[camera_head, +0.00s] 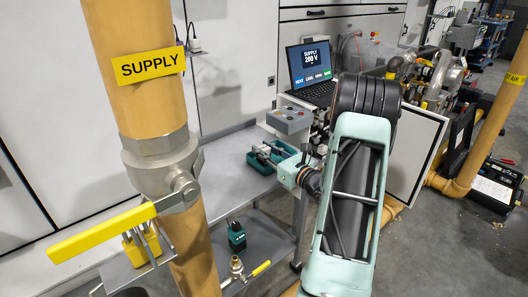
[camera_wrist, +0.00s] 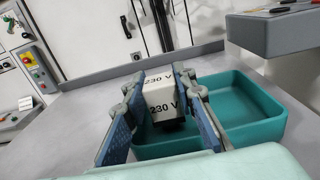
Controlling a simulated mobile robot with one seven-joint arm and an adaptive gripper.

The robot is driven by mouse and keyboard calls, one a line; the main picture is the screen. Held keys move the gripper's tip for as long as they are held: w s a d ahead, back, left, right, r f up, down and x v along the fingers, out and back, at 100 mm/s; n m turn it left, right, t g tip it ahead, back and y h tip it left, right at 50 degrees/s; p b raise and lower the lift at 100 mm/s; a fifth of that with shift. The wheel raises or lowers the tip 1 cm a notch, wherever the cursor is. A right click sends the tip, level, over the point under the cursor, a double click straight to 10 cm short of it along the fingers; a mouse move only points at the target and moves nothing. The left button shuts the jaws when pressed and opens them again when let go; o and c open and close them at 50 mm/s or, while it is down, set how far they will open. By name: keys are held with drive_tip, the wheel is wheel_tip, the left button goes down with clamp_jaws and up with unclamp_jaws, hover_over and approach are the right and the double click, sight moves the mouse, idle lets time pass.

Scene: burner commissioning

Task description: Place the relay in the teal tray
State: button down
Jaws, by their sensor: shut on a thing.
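My gripper (camera_wrist: 157,80) is shut on the relay (camera_wrist: 160,94), a small white block marked "230 V" with a dark underside. The blue finger pads press its left and right sides. The teal tray (camera_wrist: 245,108) is shallow and open, and lies below and behind the relay in the wrist view. The relay appears over the tray's left part; its exact height above the floor of the tray is hard to tell. In the head view the tray (camera_head: 260,166) sits on the grey bench, partly covered by my gripper (camera_head: 265,151).
A grey control box (camera_head: 288,121) with buttons stands beside the tray, below a laptop (camera_head: 310,70). A yellow supply pipe (camera_head: 140,85) with a yellow valve lever (camera_head: 100,232) rises at left. The bench (camera_head: 222,172) left of the tray is clear. A green-based device (camera_head: 236,237) is on the lower shelf.

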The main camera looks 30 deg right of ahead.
drive_tip(key=shift+f, duration=0.1)
drive_tip(key=c, duration=1.6)
unclamp_jaws()
drive_tip(key=shift+r, duration=0.3)
drive_tip(key=s+d+p, duration=0.1)
drive_tip(key=s+p, duration=0.1)
drive_tip(key=s, duration=1)
drive_tip(key=shift+d, duration=0.35)
drive_tip(key=shift+s+f, duration=0.1)
